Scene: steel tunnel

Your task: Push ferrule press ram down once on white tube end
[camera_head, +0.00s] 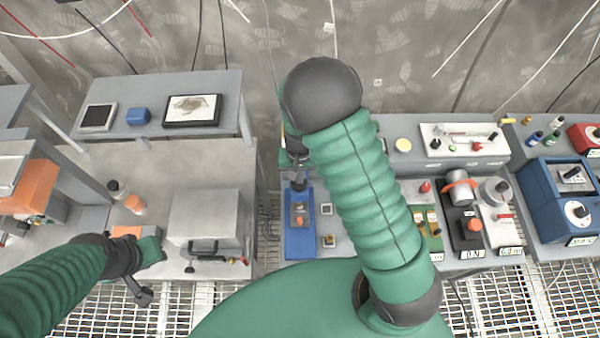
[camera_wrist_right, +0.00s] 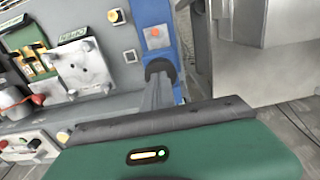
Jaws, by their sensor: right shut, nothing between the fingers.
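I cannot make out the ram or white tube end.
A grey box (camera_head: 205,222) stands on the left bench, beside a gap. Small switches (camera_head: 328,240) lie just right of the blue device. A black unit with an orange knob (camera_head: 472,226) and a blue box (camera_head: 565,200) stand further right.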

